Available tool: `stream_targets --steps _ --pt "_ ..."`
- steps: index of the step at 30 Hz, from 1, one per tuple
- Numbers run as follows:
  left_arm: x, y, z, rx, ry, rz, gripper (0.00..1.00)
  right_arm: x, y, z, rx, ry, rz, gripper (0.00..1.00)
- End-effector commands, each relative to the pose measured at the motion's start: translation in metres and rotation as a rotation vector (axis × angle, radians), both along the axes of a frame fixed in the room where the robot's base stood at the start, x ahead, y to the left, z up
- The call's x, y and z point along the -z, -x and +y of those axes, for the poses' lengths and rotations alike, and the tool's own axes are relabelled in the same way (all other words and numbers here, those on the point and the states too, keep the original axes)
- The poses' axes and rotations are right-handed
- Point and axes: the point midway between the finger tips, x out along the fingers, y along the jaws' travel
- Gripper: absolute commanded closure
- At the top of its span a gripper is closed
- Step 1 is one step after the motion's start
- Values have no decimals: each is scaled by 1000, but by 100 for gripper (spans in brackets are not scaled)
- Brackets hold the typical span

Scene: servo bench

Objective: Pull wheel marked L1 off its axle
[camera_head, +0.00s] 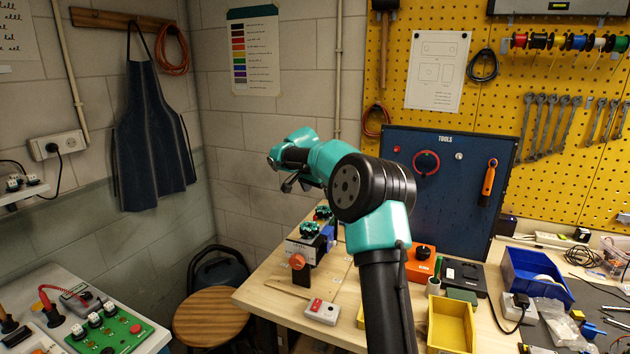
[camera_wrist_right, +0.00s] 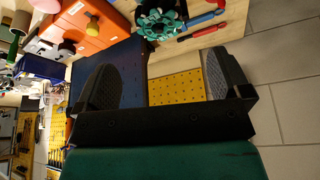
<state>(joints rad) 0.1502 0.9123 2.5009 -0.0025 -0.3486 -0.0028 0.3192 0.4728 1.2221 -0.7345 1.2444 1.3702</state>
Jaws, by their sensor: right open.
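My right gripper (camera_head: 290,184) hangs above the left end of the bench, over a white and blue stand. In the right wrist view its two fingers (camera_wrist_right: 163,82) are wide apart with nothing held between them. A teal wheel-like part (camera_head: 310,229) sits on top of the stand, with a second (camera_head: 323,212) behind it. A red-orange round knob or wheel (camera_head: 297,261) is on the stand's front. The right wrist view shows a teal toothed part (camera_wrist_right: 160,18) beyond the fingers, apart from them. No L1 mark is readable. My left gripper is out of view.
A white box with a red switch (camera_head: 322,311), an orange box (camera_head: 420,262), a yellow bin (camera_head: 450,324) and a blue bin (camera_head: 537,276) stand on the bench. A blue tool board (camera_head: 440,200) rises behind. A wooden stool (camera_head: 211,317) is at left.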

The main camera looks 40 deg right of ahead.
Motion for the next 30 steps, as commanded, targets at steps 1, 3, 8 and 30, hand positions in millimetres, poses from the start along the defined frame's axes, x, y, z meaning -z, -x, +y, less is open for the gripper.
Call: stream_targets --steps 1,3,8,30 --pt "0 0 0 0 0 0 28 8 0 -4 1 0 3 4" --pt "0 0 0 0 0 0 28 17 0 -7 1 0 2 4" --pt "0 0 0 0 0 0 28 41 0 -17 2 0 1 4" --pt "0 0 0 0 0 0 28 76 -2 -32 0 1 -1 10"
